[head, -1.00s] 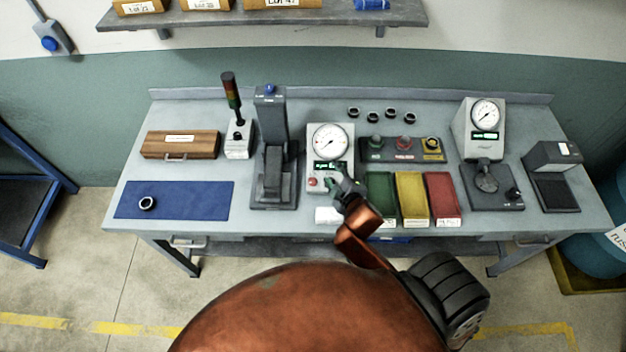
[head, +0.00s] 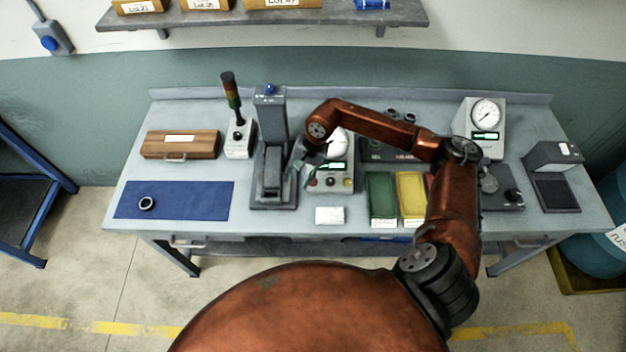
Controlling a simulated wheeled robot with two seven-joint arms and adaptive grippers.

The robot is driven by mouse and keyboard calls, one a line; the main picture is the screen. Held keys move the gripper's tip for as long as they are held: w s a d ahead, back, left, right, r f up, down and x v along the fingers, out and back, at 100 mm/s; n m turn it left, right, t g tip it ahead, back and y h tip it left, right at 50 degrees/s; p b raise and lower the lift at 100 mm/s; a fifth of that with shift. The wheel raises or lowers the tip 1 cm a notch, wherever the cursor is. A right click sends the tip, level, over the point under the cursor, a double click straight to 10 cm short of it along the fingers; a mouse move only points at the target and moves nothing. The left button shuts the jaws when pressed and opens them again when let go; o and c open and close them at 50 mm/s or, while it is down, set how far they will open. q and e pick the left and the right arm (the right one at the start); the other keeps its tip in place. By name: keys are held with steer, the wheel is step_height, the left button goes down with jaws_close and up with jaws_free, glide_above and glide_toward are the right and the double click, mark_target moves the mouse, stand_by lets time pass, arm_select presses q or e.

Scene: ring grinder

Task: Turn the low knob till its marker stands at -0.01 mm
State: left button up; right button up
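The grey gauge box (head: 342,172) stands mid-bench with a round white dial (head: 338,145), a lit green display and a row of small knobs or buttons (head: 330,182). Their labels and the marker are too small to read, so I cannot tell which is the low knob. My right arm arches over the bench from the right and hides part of the dial. My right gripper (head: 298,170) points down at the box's left edge, beside the grey press; its fingers are too small to tell open or shut. My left gripper is out of view.
The grey press (head: 271,180) stands close left of my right gripper. Green (head: 382,195) and yellow (head: 411,195) trays lie right of the box; my arm largely covers the red one. A white label block (head: 330,215) lies in front. The blue mat (head: 190,200) holds a ring.

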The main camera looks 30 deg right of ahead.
steer(key=h, duration=0.2)
glide_above(313, 182)
steer(key=shift+s+r+n, duration=0.2)
steer(key=shift+n, duration=0.2)
steer(key=shift+d+f+g, duration=0.25)
steer(key=shift+d+g, duration=0.05)
steer(key=shift+d, duration=0.1)
steer(key=f, duration=0.2)
steer(key=f+p, duration=0.1)
steer(key=f, duration=0.4)
steer(key=shift+w+a+f+p, duration=0.1)
steer(key=shift+w+a+p, duration=0.1)
steer(key=shift+a+p, duration=0.2)
steer(key=shift+c, duration=0.5)
jaws_close()
